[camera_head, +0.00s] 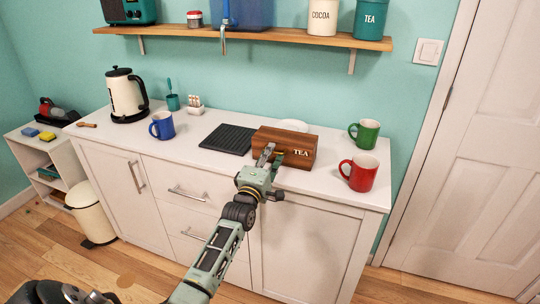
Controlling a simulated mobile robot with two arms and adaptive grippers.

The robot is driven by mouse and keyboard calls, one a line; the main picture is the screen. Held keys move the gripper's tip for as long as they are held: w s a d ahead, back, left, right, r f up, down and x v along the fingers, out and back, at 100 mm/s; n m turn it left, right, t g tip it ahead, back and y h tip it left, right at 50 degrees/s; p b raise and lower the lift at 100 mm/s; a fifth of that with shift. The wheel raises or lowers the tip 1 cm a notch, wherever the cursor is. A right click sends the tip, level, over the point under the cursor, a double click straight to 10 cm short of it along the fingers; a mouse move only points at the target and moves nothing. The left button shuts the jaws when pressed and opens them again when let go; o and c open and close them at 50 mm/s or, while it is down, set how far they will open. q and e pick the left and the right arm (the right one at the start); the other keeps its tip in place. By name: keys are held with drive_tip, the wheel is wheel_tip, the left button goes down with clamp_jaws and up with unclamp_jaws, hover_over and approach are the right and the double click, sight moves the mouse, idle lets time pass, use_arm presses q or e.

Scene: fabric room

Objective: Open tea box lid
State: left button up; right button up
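The brown wooden tea box (301,141), marked TEA on its front, sits on the white counter, right of centre. Its lid looks closed. My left gripper (269,152) is at the front face of the box, left of the lettering, and hides part of that face. Its fingers look spread apart, with one finger to the left and another to the right. I cannot tell whether they touch the box. My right gripper does not show.
A black ribbed mat (228,139) lies left of the box, with a blue mug (162,126) and a cream kettle (127,95) farther left. A red mug (359,173) and a green mug (364,133) stand to the right. A white plate (292,125) is behind the box. A shelf (270,33) hangs above.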

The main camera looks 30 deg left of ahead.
use_arm(q)
clamp_jaws()
idle(0.6)
